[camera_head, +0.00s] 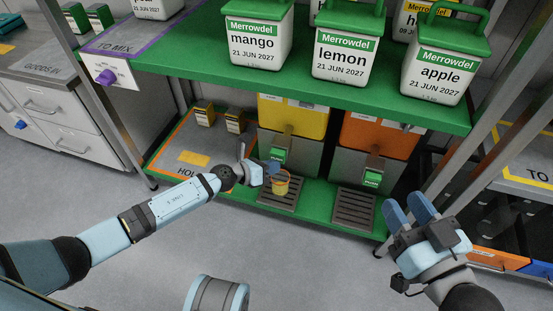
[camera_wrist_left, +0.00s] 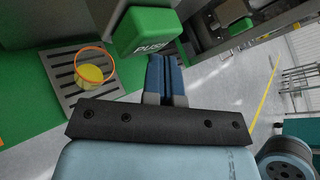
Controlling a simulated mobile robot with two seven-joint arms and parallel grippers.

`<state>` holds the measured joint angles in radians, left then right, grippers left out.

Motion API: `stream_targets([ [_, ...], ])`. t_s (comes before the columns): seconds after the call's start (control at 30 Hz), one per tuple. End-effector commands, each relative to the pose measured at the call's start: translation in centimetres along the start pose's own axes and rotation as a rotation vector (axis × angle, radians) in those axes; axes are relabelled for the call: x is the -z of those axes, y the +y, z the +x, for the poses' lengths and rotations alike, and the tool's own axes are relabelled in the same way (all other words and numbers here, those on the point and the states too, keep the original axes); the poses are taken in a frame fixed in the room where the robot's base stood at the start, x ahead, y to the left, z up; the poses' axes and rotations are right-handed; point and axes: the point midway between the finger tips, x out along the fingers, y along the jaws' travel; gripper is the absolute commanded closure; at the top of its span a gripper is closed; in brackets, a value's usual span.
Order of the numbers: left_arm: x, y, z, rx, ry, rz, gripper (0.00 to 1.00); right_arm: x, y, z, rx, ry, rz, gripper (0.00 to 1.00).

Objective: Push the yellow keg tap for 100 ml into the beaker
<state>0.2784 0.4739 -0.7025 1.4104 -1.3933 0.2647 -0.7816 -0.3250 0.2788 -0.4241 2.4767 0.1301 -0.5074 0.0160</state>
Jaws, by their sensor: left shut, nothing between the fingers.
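The yellow keg (camera_head: 291,117) stands on the lower green shelf. Its tap has a green PUSH lever (camera_head: 278,155), also large in the left wrist view (camera_wrist_left: 146,32). A beaker (camera_head: 281,185) with an orange rim stands on the drip grate below; it also shows in the left wrist view (camera_wrist_left: 90,72) with yellow in its lower part. My left gripper (camera_head: 274,167) is shut and empty, with its fingertips (camera_wrist_left: 166,62) close to the lever; contact cannot be told. My right gripper (camera_head: 403,201) is open and empty, in front of the shelf at the right.
An orange keg (camera_head: 381,135) with its own PUSH tap and grate (camera_head: 354,207) stands to the right. Small boxes (camera_head: 236,121) sit at the left of the lower shelf. The upper green shelf (camera_head: 300,86) holds labelled tubs above my left arm. The floor in front is clear.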

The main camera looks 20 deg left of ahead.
Motion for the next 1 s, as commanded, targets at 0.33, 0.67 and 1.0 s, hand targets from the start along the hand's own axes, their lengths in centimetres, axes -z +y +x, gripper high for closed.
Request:
stream_targets([
  [0.33, -0.28, 0.22, 0.33, 0.000, -0.001, 0.000, 1.00, -0.16, 0.02, -0.02, 0.001, -0.001, -0.002, 0.60],
  [0.67, -0.46, 0.41, 0.58, 0.000, -0.001, 0.000, 1.00, -0.23, 0.03, -0.02, 0.000, -0.001, -0.002, 0.60],
  [1.0, -0.42, 0.31, 0.42, 0.000, -0.001, 0.000, 1.00, -0.07, 0.02, 0.01, -0.001, 0.001, 0.001, 0.60],
])
